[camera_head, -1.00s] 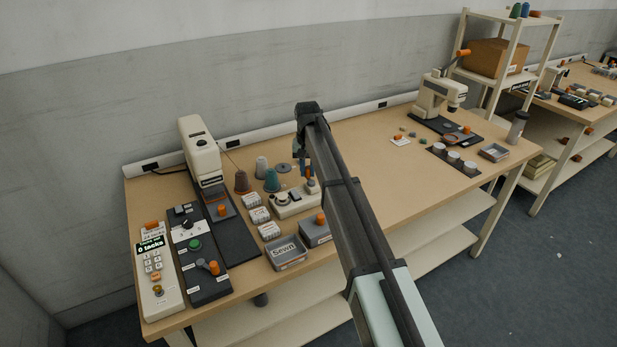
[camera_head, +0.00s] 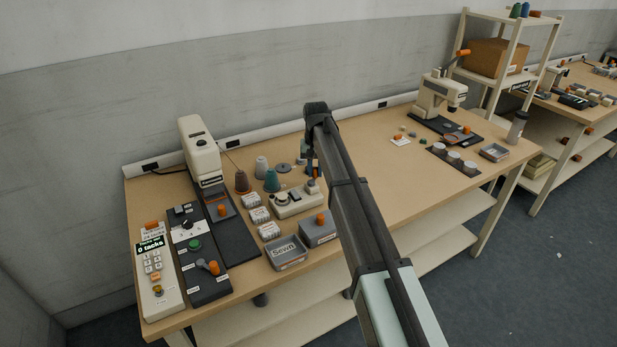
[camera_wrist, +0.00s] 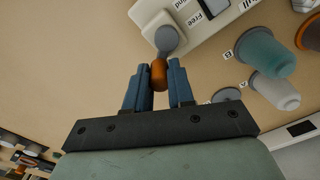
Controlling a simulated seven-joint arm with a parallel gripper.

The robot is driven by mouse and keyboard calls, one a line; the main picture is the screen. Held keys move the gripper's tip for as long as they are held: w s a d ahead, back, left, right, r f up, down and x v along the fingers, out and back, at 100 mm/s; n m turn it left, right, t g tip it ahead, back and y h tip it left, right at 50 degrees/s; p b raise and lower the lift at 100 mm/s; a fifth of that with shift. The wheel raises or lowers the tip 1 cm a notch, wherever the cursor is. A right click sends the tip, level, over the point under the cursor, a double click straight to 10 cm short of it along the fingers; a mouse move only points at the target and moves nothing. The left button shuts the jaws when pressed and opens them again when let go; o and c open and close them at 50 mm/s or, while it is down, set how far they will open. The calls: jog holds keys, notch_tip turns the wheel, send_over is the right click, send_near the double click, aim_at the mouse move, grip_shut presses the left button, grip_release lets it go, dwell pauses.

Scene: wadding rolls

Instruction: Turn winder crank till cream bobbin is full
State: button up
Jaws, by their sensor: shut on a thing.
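The winder (camera_head: 296,202) is a small cream box in the middle of the left half of the table. Its crank has a round grey hub (camera_wrist: 167,40) and an orange knob (camera_wrist: 158,74), seen in the wrist view. My gripper (camera_wrist: 159,70) is shut on the orange knob, one blue finger on each side. In the head view my gripper (camera_head: 309,170) is at the winder's back right end, partly hidden by my arm. The wrist view shows the label "Free" on the winder. I cannot make out the cream bobbin or how full it is.
Teal (camera_head: 271,180), grey (camera_head: 262,166) and brown (camera_head: 242,183) thread cones stand behind and left of the winder. A sewing machine (camera_head: 201,150) stands left. The table's middle is clear.

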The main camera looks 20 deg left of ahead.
jog(key=shift+s+d, duration=0.3)
jog(key=shift+d, duration=0.25)
jog(key=shift+s+d, duration=0.6)
jog(key=shift+s, duration=0.2)
jog(key=shift+s, duration=0.85)
jog(key=shift+r, duration=0.1)
